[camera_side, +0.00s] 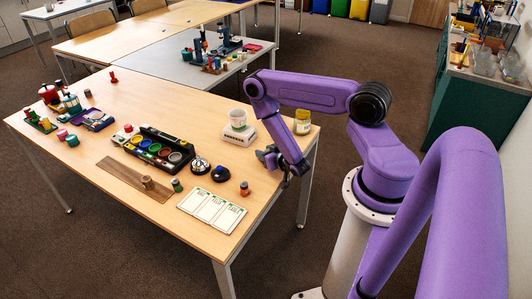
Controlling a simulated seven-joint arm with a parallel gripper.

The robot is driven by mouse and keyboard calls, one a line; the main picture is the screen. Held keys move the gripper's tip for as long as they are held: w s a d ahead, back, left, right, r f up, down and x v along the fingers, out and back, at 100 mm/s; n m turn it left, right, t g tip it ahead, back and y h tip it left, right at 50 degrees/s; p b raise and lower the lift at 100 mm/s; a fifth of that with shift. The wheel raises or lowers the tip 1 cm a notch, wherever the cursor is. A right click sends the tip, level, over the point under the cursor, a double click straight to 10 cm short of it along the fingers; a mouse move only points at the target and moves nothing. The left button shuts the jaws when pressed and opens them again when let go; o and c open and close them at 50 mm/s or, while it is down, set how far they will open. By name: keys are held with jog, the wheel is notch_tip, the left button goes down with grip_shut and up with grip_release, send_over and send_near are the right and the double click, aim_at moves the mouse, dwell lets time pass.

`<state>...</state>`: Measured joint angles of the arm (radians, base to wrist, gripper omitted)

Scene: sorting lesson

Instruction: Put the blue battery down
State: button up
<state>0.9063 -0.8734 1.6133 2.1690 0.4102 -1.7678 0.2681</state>
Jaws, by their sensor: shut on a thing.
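My gripper (268,158), dark and small in the side view, is low over the right part of the wooden table, in front of the white block with the cup. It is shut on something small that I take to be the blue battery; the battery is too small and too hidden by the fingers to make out. I cannot tell whether it touches the table. Similar small cylinders stand nearby: a dark green one (177,185), an orange-brown one (245,189) and a brown one (147,182) on a wooden strip (122,174).
A black tray of coloured round cups (158,150) stands mid-table. Two dark domed things (200,164) (221,174) and a white three-panel card (212,209) lie near the front. A white cup (238,118) on a white block (238,135) and a yellow jar (302,122) stand behind.

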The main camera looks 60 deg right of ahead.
jog(key=shift+f, duration=0.15)
jog(key=o, duration=1.1)
jog(key=shift+s+r, duration=0.1)
jog(key=shift+r, duration=0.15)
jog(key=v, duration=1)
jog(key=shift+a+f, duration=0.1)
jog(key=shift+a, duration=0.05)
jog(key=shift+v, duration=0.85)
